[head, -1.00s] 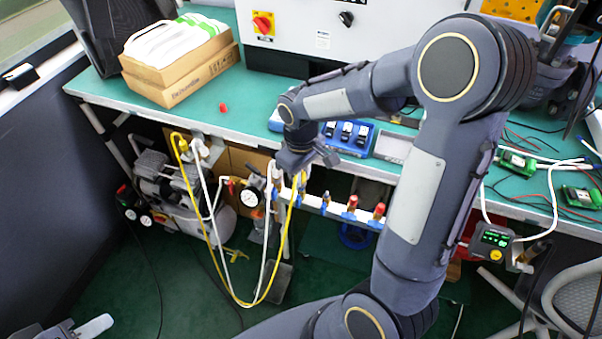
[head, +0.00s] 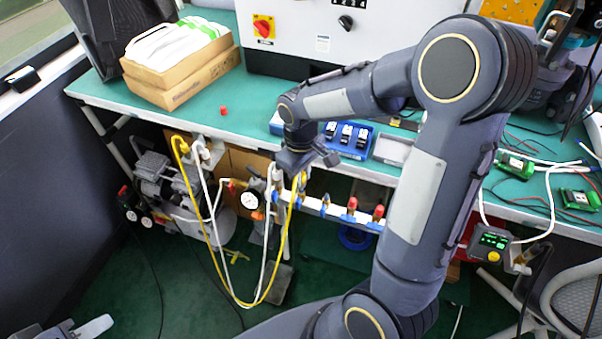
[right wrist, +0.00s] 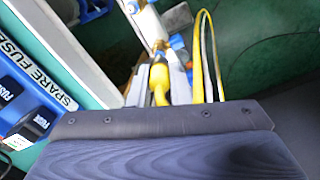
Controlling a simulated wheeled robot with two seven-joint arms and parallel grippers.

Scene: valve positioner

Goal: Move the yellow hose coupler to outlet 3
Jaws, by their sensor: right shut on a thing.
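My right gripper (head: 303,172) is shut on the yellow hose coupler (right wrist: 159,82), at the manifold below the table's front edge. In the right wrist view the coupler sits between the grey fingers, right by a brass fitting (right wrist: 158,48); I cannot tell whether it is seated on it. The yellow hose (head: 212,238) hangs in a loop from a table-edge hook to the coupler. The white manifold bar (head: 338,212) carries several outlets with blue parts; two at its right have red caps (head: 352,203). Outlet numbers are not readable. My left gripper (head: 82,328) is partly visible at the bottom left.
A white hose (head: 266,245) and a pressure gauge (head: 250,200) are close left of the right gripper. A compressor (head: 165,190) stands under the table. A blue fuse tray (head: 345,138) lies on the green table just above. The floor in front is clear.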

